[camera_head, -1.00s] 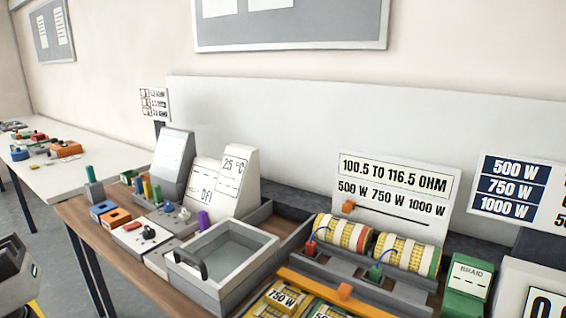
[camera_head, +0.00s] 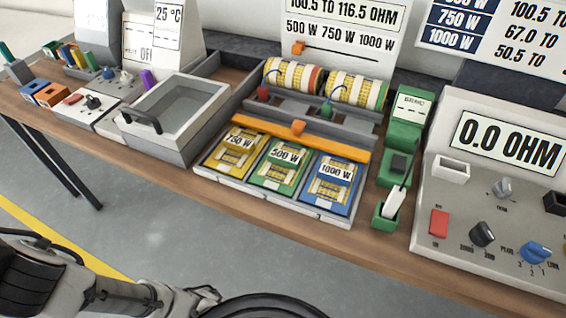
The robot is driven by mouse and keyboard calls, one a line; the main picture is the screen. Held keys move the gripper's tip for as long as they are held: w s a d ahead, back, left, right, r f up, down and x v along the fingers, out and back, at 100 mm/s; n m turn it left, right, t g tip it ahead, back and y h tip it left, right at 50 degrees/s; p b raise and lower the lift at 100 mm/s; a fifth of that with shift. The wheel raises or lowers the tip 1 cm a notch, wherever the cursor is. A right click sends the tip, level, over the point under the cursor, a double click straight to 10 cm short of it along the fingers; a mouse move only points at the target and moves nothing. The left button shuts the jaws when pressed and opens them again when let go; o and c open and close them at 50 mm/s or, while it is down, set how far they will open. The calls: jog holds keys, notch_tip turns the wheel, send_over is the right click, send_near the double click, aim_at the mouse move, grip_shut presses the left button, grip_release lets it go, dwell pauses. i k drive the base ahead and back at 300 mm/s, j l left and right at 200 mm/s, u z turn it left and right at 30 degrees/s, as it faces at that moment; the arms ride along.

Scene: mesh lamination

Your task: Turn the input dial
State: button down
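The ohmmeter (camera_head: 437,190) at the right reads 0.0 OHM. Its sloped front has a blue dial (camera_head: 536,252) with PLUG at its left and LINK at its right, and numbers below. A black dial (camera_head: 482,234) has range figures such as 2000 and 200, and a grey knob (camera_head: 501,188) sits higher. I cannot read a label saying input on any of them. Part of my arm lies low at the left, far from the ohmmeter. I cannot make out gripper fingers there.
A tray (camera_head: 275,197) holds yellow, green and blue packs marked 750 W, 500 W and 1000 W. A grey basin (camera_head: 178,150), two mesh rolls (camera_head: 292,76) and a green holder (camera_head: 390,213) stand on the wooden bench (camera_head: 370,246). Floor in front is clear.

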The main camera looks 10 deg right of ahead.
aim_at(533, 253)
jog(key=k+l, duration=0.15)
jog(key=l, duration=0.2)
jog(key=k+l, duration=0.1)
jog(key=l, duration=0.3)
jog(key=k+l, duration=0.15)
jog(key=l, duration=0.2)
jog(key=k+l, duration=0.1)
jog(key=l, duration=0.25)
jog(key=k+l, duration=0.15)
jog(key=l, duration=0.2)
jog(key=k+l+u, duration=0.1)
jog(key=l, duration=0.3)
jog(key=k+l, duration=0.15)
jog(key=l, duration=0.2)
jog(key=k+l, duration=0.15)
jog(key=l, duration=0.6)
jog(key=i+l, duration=0.1)
jog(key=l, duration=0.3)
jog(key=i, duration=0.1)
